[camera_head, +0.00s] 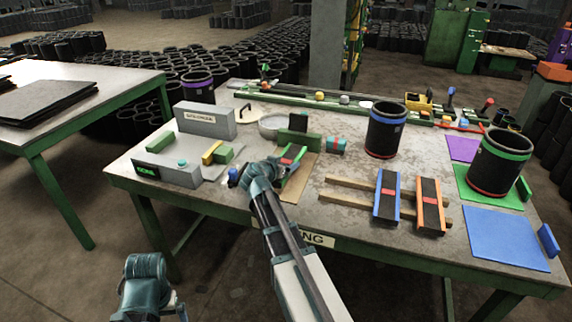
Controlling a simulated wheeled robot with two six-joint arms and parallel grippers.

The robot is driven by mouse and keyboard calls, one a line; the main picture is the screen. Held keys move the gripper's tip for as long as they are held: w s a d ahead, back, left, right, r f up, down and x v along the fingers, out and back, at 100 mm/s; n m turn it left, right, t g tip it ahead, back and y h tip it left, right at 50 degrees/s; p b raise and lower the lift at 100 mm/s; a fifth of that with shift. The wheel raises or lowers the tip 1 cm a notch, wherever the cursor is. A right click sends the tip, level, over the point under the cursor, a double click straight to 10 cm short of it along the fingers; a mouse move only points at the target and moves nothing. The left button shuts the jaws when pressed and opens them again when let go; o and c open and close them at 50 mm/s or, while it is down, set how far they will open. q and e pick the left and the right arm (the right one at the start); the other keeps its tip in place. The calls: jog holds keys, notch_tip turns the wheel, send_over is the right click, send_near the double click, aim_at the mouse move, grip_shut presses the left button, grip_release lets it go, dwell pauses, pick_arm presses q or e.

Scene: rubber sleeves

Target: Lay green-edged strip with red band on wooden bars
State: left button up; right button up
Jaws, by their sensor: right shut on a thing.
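The green-edged strip (298,158) with a red band is at the middle of the table, over a brown board. My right gripper (281,168) is shut on it; its fingertips are largely hidden by my wrist, and I cannot tell whether the strip touches the board. Two wooden bars (337,197) lie to the right. Across them lie a blue-edged strip (387,190) and an orange-edged strip (430,200), each with a red band. The bars' left ends are bare. My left gripper (178,302) is low at the bottom left, off the table, its jaws unclear.
Grey boxes (205,120) stand at the left, with a bowl (272,127) behind. Black sleeves (385,130) stand at the right, one on a green mat (482,200). A blue mat (500,238) lies at front right. The table in front of the bars is clear.

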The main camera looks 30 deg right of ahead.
jog(key=shift+r, duration=0.15)
jog(key=shift+r+p, duration=0.5)
jog(key=shift+p, duration=0.1)
notch_tip(320, 180, up, 3)
jog(key=p, duration=0.2)
jog(key=shift+f+p, duration=0.1)
jog(key=shift+p, duration=0.3)
jog(key=s+a+r+p, duration=0.1)
jog(key=s+a, duration=0.8)
jog(key=s, duration=0.4)
jog(key=shift+a, duration=0.15)
notch_tip(320, 180, up, 11)
jog(key=p, duration=1.1)
jog(key=shift+w, duration=0.15)
